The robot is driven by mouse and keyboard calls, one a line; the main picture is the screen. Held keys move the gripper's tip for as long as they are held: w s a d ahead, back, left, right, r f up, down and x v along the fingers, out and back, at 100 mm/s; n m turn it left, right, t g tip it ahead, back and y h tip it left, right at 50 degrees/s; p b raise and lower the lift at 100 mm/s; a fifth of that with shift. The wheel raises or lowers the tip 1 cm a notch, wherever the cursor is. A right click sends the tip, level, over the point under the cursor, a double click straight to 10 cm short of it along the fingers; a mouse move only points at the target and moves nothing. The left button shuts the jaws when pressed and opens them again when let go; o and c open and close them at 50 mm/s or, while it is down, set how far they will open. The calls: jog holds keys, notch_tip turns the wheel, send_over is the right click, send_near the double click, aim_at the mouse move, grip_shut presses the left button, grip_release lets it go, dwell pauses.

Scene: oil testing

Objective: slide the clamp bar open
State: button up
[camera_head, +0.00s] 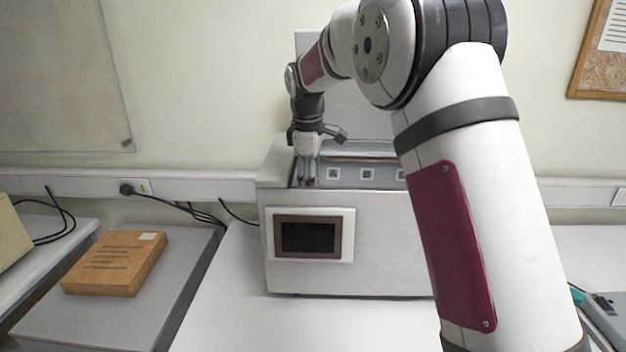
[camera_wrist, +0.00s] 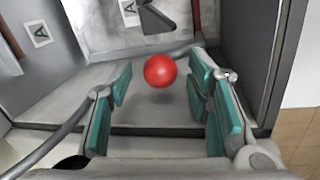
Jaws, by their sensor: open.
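My gripper (camera_head: 309,181) points down into the left end of the open top of the white machine (camera_head: 350,190). In the wrist view its teal-padded fingers stand apart, one on each side of a red ball knob (camera_wrist: 160,71). I see a gap between the knob and the pads on both sides, so the gripper is open and holds nothing. The knob appears to belong to the clamp bar, but the bar itself cannot be made out clearly. In the head view the knob is too small or hidden to tell.
The machine's wall (camera_wrist: 268,60) rises close to the right finger. A screen (camera_head: 308,236) is on its front. A wooden box (camera_head: 115,264) lies at left. My arm hides the machine's right part.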

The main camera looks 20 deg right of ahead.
jog(key=shift+w+f, duration=0.15)
jog(key=shift+f, duration=0.6)
grip_shut()
jog(key=shift+s+a, duration=0.2)
jog(key=shift+s, duration=0.45)
jog(key=shift+s+a, duration=0.15)
jog(key=shift+s, duration=0.45)
grip_release()
jog(key=shift+s, duration=0.1)
jog(key=shift+r, duration=0.15)
